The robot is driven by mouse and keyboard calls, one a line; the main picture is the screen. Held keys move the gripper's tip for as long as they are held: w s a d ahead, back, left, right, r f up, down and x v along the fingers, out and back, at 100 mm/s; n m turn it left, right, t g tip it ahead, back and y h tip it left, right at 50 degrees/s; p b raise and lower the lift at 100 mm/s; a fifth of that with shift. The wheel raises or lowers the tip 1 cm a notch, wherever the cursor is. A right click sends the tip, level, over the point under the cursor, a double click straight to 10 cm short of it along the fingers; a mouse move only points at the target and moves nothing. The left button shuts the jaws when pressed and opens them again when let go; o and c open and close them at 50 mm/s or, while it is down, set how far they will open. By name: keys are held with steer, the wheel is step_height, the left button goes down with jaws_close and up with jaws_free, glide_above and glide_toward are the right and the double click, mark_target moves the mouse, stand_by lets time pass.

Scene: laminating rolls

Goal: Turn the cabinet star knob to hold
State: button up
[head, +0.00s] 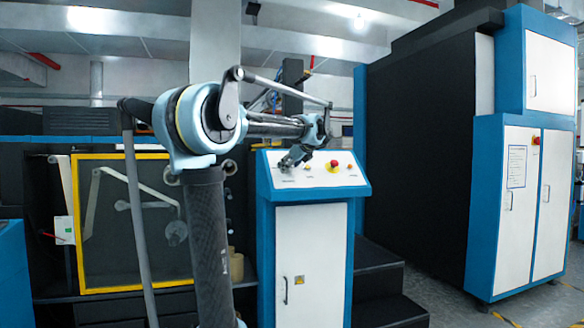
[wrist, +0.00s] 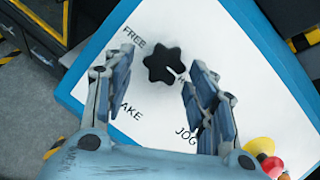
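The black star knob (wrist: 161,65) sits on the white sloped panel (wrist: 190,30) in the wrist view. The label FREE is at its upper left, and a label mostly hidden by a finger is at its right. My gripper (wrist: 160,78) is open, its two blue-grey fingers on either side of the knob, with visible gaps. I cannot tell how far above the panel the fingertips are. In the head view my gripper (head: 292,158) is over the left part of the panel on the blue and white cabinet (head: 312,250), hiding the knob.
A red mushroom button (head: 333,166) and small yellow parts stand on the panel right of my gripper; red and yellow buttons (wrist: 268,158) show at the wrist view's lower right. JOG and a partly hidden AKE label are below the knob. Dark steps (head: 385,285) are beside the cabinet.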

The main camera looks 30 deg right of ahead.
steer(key=shift+s+r, duration=0.1)
steer(key=v, duration=1.1)
steer(key=shift+s, duration=0.3)
steer(key=shift+r, duration=0.1)
steer(key=a+f+n+g+y, duration=0.25)
steer(key=a+f+n, duration=0.55)
steer(key=a+f, duration=0.6)
steer(key=a+f+n+g+y, duration=0.1)
steer(key=a+f+n+g, duration=0.2)
steer(key=a+f+n, duration=0.95)
steer(key=s+a+f+n+g+h, duration=0.1)
steer(key=s+a+f+n, duration=0.5)
steer(key=f, duration=0.6)
steer(key=s+a+f+n+g+h, duration=0.2)
steer(key=s+a+f+n, duration=0.3)
steer(key=s+a+f, duration=0.6)
steer(key=shift+s+f+n+g, duration=0.35)
steer(key=shift+s+f+g, duration=0.15)
steer(key=shift+s+g, duration=0.3)
steer(key=shift+a, duration=0.1)
